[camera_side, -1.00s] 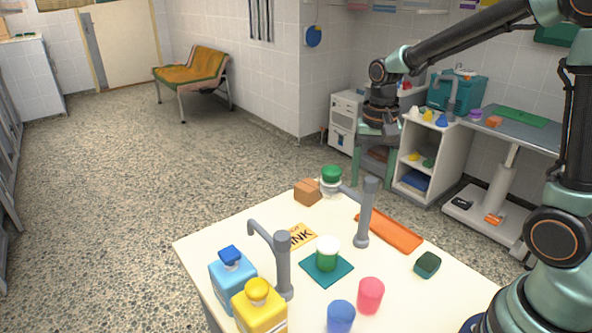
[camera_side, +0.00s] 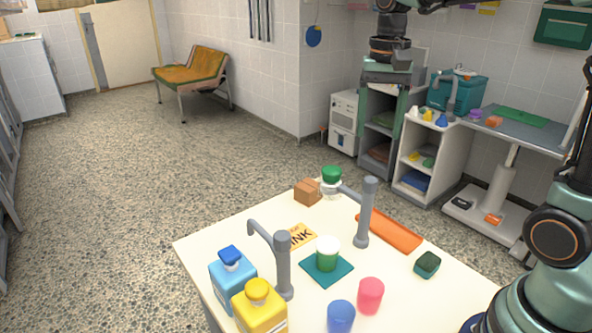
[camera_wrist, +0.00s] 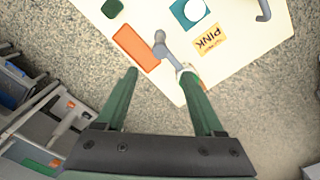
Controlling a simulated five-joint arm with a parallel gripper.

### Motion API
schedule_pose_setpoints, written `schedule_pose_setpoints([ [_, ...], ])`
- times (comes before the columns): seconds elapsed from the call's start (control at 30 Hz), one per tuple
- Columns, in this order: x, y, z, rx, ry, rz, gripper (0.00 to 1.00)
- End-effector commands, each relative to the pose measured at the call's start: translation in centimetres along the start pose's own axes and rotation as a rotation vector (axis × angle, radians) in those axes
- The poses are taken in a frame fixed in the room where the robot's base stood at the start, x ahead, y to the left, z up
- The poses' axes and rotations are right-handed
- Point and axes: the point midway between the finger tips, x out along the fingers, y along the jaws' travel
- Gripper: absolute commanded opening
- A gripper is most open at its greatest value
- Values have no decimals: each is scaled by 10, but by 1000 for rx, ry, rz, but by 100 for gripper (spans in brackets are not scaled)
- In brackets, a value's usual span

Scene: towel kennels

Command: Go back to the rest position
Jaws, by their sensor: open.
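My gripper (camera_wrist: 159,73) is open and empty in the wrist view, its two green fingers apart, above the table edge and floor. The white table (camera_side: 230,245) holds a white cup with a green band (camera_side: 327,255) on a teal mat (camera_side: 318,274). The mat also shows in the wrist view (camera_wrist: 176,14). A green-topped white container (camera_side: 331,178) stands under the spout of the rear grey tap (camera_side: 367,212). A PINK card (camera_side: 300,236) lies flat beside the mat.
A blue bottle (camera_side: 232,273), a yellow bottle (camera_side: 259,308), a blue cup (camera_side: 341,317), a pink cup (camera_side: 370,296), a dark green block (camera_side: 427,265), an orange tray (camera_side: 388,230) and a brown box (camera_side: 308,192) share the table. A front grey tap (camera_side: 283,266) stands upright. Shelves stand behind right.

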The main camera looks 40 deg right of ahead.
Motion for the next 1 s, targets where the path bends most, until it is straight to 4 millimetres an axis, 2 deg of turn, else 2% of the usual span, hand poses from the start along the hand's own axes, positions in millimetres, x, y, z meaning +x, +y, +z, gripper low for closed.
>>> schedule_pose_setpoints([
  [0.17,0,1,2,-13,6,-5,70],
  [0.27,-2,2,10,-69,36,-28,70],
  [0.47,0,11,40,-315,169,-109,70],
  [0.7,16,22,74,-619,354,-177,70],
  [1.0,29,26,88,-783,465,-197,70],
])
